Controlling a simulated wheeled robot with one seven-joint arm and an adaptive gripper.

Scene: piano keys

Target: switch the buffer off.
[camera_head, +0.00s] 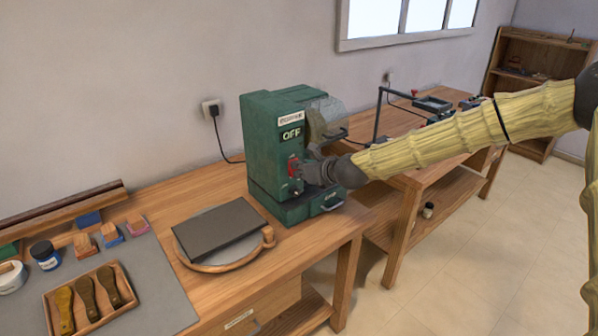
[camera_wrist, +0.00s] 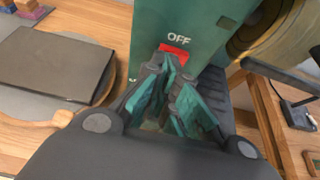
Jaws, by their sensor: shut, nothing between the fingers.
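The green buffer (camera_head: 262,140) stands on the wooden bench and has a large "OFF" label on its front. A red switch (camera_head: 293,165) sits below that label. In the wrist view the red switch (camera_wrist: 174,50) lies just under a smaller "OFF" marking on the green housing (camera_wrist: 150,22). My gripper (camera_head: 302,170) is shut and empty, with its fingertips at or very close to the red switch. It also shows in the wrist view (camera_wrist: 172,72), where the fingers hide the lower part of the switch. I cannot tell whether they touch it.
A dark flat slab (camera_head: 218,229) on a round wooden board lies left of the buffer. A tray of wooden-handled tools (camera_head: 52,310) lies on a grey mat at lower left. A round buffing wheel (camera_wrist: 268,30) is right of the switch. Floor (camera_head: 450,255) is clear at right.

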